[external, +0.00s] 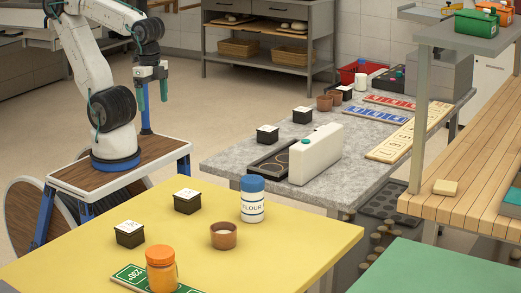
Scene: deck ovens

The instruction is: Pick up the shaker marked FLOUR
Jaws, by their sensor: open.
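The shaker marked FLOUR (252,204) stands upright on the yellow table (310,239). It is white with a blue lid, and its label faces the camera. My gripper (151,88) is open and empty, held high at the upper left over the floor side. It is well apart from the shaker, up and to the left of it. Nothing hides the shaker.
Near the shaker are a brown cup (223,236), two dark boxes with white tops (187,201) (130,233) and an orange-lidded jar (161,270) on a green card (128,277). The yellow table's right part is clear.

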